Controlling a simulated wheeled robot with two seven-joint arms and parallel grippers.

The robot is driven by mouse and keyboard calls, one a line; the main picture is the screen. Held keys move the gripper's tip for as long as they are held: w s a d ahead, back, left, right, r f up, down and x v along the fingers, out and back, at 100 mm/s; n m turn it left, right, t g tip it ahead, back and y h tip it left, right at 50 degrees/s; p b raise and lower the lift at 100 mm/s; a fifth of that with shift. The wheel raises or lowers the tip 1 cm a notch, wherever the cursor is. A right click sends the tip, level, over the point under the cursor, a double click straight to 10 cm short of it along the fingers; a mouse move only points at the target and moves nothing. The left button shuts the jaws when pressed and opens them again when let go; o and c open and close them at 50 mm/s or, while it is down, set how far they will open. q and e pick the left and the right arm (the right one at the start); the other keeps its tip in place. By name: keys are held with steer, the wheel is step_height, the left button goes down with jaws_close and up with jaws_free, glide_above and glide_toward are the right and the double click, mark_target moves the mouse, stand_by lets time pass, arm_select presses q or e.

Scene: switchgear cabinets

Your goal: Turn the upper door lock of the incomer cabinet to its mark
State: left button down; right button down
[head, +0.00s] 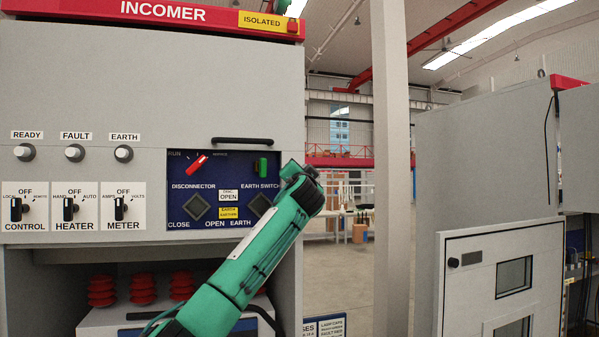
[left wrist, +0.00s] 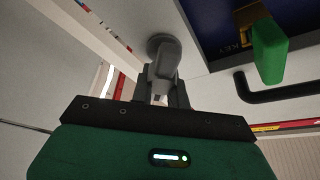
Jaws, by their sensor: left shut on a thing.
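The incomer cabinet (head: 90,80) fills the left of the head view. My left arm reaches up to its right edge, and the left gripper (head: 305,170) hides the lock there. In the left wrist view a grey lock knob on a round base (left wrist: 163,44) stands on the grey door face beside the blue panel. My left gripper (left wrist: 162,88) is shut on this knob, with a dark finger on each side. I cannot make out the lock's mark in either view. My right gripper is not in view.
Several selector knobs sit farther left. A pillar (head: 391,150) and a white windowed door (head: 500,280) stand to the right, with open floor between.

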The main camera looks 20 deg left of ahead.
arm_select(q)
steer(key=m+h+p, duration=0.1)
steer(key=m+p, duration=0.1)
steer(key=m, duration=0.1)
steer(key=shift+m, duration=0.3)
steer(key=m+g+h+p, duration=0.1)
steer(key=m+p, duration=0.1)
steer(key=m, duration=0.1)
steer(key=shift+w+d, duration=0.1)
steer(key=shift+d, duration=0.05)
steer(key=m+p, duration=0.1)
steer(key=m+g+p, duration=0.1)
steer(key=p, duration=0.1)
steer(key=shift+f+m+h, duration=0.25)
steer(key=shift+m+h, duration=0.05)
steer(key=shift+h, duration=0.1)
steer(key=shift+f+m+g+p, duration=0.2)
steer(key=shift+m+g+p, duration=0.1)
steer(key=shift+m+p, duration=0.35)
steer(key=c, duration=1.4)
jaws_free()
steer(key=shift+o, duration=0.2)
